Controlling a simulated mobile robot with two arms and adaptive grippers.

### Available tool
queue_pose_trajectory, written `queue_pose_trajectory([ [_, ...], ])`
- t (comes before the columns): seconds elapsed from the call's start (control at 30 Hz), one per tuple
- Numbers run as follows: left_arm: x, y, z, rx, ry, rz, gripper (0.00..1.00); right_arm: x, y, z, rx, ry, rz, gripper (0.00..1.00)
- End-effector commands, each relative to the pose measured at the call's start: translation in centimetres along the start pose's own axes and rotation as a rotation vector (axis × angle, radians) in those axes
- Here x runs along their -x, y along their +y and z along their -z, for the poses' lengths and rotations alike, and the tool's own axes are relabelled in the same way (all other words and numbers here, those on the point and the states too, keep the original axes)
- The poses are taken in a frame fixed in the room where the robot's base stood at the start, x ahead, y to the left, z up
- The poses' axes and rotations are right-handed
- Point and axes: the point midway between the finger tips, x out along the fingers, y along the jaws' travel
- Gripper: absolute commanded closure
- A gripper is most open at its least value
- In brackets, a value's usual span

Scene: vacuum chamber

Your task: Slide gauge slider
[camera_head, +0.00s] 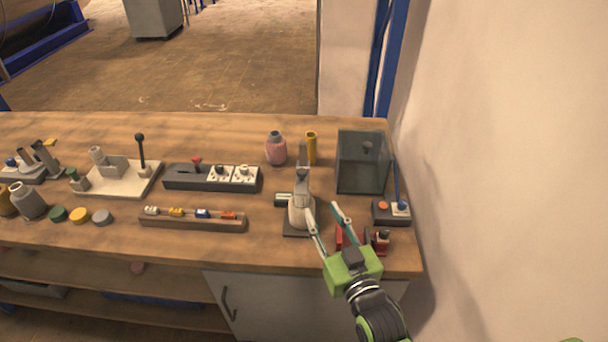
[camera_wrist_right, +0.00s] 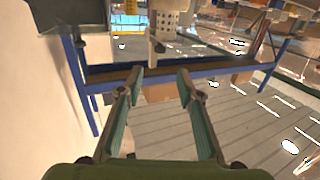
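My right gripper (camera_head: 322,208) reaches over the front right of the bench with its two teal fingers spread and nothing between them. In the right wrist view the fingers (camera_wrist_right: 160,74) are also apart. A pale upright instrument (camera_head: 300,212) on a dark base stands at the left finger, which overlaps it; I cannot tell if they touch. A grey post rises above its body. No part is clearly marked as the gauge slider. A wooden rail (camera_head: 194,225) with several small coloured blocks lies to the left. My left gripper is not in view.
Red items (camera_head: 381,241) sit near the front edge. A pink bottle (camera_head: 275,150) and yellow cylinder (camera_head: 311,147) stand behind. A wall closes the right side.

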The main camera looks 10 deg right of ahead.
Motion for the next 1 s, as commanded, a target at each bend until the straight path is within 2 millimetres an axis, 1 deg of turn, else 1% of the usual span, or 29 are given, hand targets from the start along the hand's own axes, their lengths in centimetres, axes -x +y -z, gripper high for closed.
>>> queue_pose_trajectory([
  [0.03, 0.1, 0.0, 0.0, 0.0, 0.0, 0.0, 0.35, -0.2, 0.0, 0.3, 0.0, 0.012, -0.001, 0.66],
  [0.13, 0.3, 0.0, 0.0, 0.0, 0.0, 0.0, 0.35, -0.9, 0.0, 0.6, 0.0, 0.018, -0.001, 0.66],
  [0.23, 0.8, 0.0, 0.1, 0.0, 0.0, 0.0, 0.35, -2.3, 0.0, 0.7, 0.0, 0.018, -0.001, 0.66],
  [0.5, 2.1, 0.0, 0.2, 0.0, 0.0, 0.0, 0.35, -7.7, 0.0, 0.8, -0.001, 0.015, 0.0, 0.66],
  [0.7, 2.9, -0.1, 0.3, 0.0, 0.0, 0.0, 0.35, -11.3, 0.0, 0.8, -0.001, 0.015, 0.0, 0.66],
  [0.83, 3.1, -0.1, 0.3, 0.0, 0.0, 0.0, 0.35, -12.7, 0.0, 0.6, -0.001, 0.013, 0.0, 0.66],
  [1.0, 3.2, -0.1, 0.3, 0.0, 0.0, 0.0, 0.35, -13.7, 0.0, 0.6, -0.001, 0.014, 0.0, 0.66],
])
